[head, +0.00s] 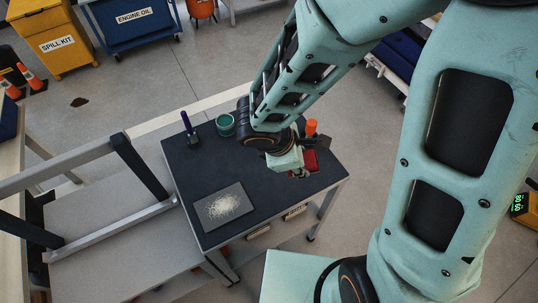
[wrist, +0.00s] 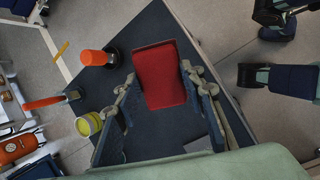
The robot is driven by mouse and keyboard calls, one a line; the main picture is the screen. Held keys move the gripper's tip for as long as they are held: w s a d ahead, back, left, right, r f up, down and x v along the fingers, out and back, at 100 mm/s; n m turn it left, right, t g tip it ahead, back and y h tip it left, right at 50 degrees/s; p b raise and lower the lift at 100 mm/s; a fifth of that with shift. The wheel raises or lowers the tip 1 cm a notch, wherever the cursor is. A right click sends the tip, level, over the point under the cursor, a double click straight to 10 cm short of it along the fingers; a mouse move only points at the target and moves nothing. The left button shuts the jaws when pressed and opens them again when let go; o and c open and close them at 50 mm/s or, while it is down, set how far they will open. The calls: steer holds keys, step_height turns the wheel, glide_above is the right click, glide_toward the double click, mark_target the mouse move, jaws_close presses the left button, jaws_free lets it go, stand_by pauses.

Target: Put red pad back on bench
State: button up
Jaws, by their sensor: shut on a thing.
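The red pad (wrist: 161,75) is a flat rounded rectangle between the two fingers of my gripper (wrist: 158,78) in the wrist view. My gripper is shut on its sides. In the head view the red pad (head: 311,161) shows partly behind my gripper (head: 301,172), over the right part of the dark-topped bench (head: 185,165). The bench top (wrist: 150,22) also shows around the pad in the wrist view. I cannot tell whether the pad touches the top or hangs just above it.
An orange-topped container (head: 311,127), a teal cup (head: 225,125) and a blue upright item (head: 188,127) stand along the bench's far side. A grey plate with pale grains (head: 224,207) lies at the front left. A grey metal frame (head: 110,233) stands left of the bench.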

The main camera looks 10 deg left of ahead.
steer(key=s+a+r+n+g+y+b, duration=0.1)
steer(key=s+a+n+g, duration=0.1)
steer(key=a, duration=0.3)
steer(key=s+a+n+g+y+b, duration=0.1)
steer(key=a+n, duration=0.2)
steer(key=a, duration=0.3)
steer(key=w+f, duration=0.3)
steer(key=w, duration=0.1)
steer(key=w+d+f, duration=0.1)
steer(key=w+f, duration=0.1)
steer(key=w, duration=0.2)
steer(key=w+f, duration=0.3)
steer(key=w, duration=0.2)
steer(key=shift+d+f, duration=0.25)
steer(key=shift+f, duration=0.1)
steer(key=shift+w+f, duration=0.25)
steer(key=shift+f, duration=0.1)
steer(key=shift+w+f+b, duration=0.1)
steer(key=shift+f+b, duration=0.25)
steer(key=shift+f, duration=1.25)
steer(key=shift+f, duration=0.15)
steer(key=o, duration=1)
